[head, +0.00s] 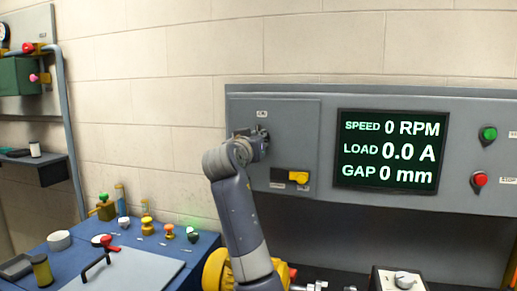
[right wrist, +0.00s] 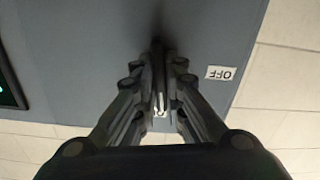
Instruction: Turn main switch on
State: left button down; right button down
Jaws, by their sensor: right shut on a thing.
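My right gripper (head: 260,142) is at the left door of the grey wall panel (head: 285,112). In the right wrist view my right gripper (right wrist: 158,68) has its fingers close together, shut on a narrow dark part, seemingly the main switch handle (right wrist: 158,47). The fingers and wrist hide most of the switch, so its exact position cannot be told. A white label reading OFF (right wrist: 220,73) appears upside down beside the fingers. A small label (head: 262,114) above the gripper is too small to read. My left gripper is not in view.
The display (head: 388,151) reads 0 RPM, 0.0 A and 0 mm. A yellow and black knob (head: 291,176) sits just below my gripper. Green (head: 489,133) and red (head: 479,179) buttons are at right. A blue bench (head: 190,254) with small parts stands lower left.

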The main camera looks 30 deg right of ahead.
jog(key=shift+f+m+b, duration=0.35)
jog(key=shift+m+b, duration=0.05)
jog(key=shift+m, duration=0.4)
jog(key=c, duration=1.7)
grip_release()
jog(key=shift+a+r, duration=0.1)
jog(key=shift+r, duration=0.1)
jog(key=shift+s, duration=0.1)
jog(key=v, duration=1.2)
